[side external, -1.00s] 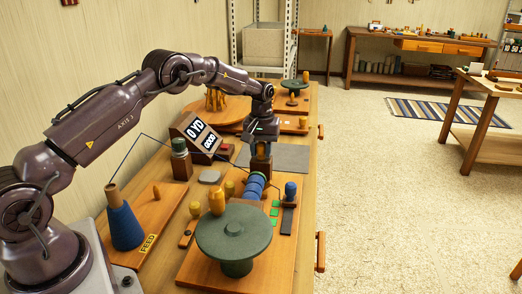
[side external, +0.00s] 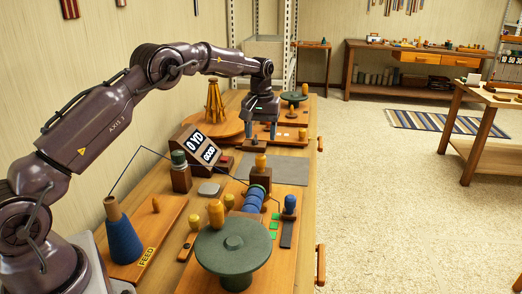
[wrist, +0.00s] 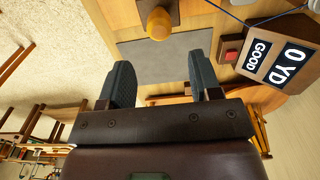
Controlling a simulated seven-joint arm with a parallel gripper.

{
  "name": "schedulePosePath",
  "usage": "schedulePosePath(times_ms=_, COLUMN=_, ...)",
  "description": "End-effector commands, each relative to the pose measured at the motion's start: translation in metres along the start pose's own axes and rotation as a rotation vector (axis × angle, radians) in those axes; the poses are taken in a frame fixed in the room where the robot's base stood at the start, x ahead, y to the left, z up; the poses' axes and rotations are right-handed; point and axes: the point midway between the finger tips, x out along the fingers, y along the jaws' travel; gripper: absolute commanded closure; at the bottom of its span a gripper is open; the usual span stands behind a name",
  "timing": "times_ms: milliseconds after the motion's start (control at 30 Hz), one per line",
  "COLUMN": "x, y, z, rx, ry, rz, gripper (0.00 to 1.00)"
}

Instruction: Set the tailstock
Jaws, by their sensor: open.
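A brown block with an orange knob (side external: 260,177), which looks like the tailstock, stands at the far end of a blue ribbed roll (side external: 254,196). I cannot tell whether the block touches the roll. The block's orange knob shows at the top of the wrist view (wrist: 159,24). My gripper (side external: 261,134) is open and empty, above and beyond the block in the side view. Its two dark fingers are spread apart in the wrist view (wrist: 161,70), with bare grey mat between and ahead of them.
A green round handwheel (side external: 233,246) stands nearest the camera. A display reading "0 YD" and "GOOD" (side external: 201,146) and a red button (side external: 225,161) are left of the grey mat (side external: 285,170). A blue cone (side external: 123,238) stands on the FEED board. A blue-topped lever (side external: 290,205) is at right.

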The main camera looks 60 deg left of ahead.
Motion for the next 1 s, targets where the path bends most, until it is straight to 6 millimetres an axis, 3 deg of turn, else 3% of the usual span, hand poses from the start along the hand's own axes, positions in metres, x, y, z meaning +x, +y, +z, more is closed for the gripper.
schedulePosePath(times_ms=200, x=-0.031, y=0.000, z=0.000, rx=0.000, ry=0.002, rz=0.001, gripper=0.42)
schedulePosePath(times_ms=367, x=-0.037, y=0.000, z=0.000, rx=0.000, ry=0.000, rz=0.000, gripper=0.42)
schedulePosePath(times_ms=867, x=-0.036, y=0.001, z=-0.003, rx=0.036, ry=0.018, rz=0.008, gripper=0.42)
schedulePosePath(times_ms=1000, x=-0.010, y=-0.007, z=0.011, rx=0.104, ry=-0.022, rz=-0.013, gripper=0.42)
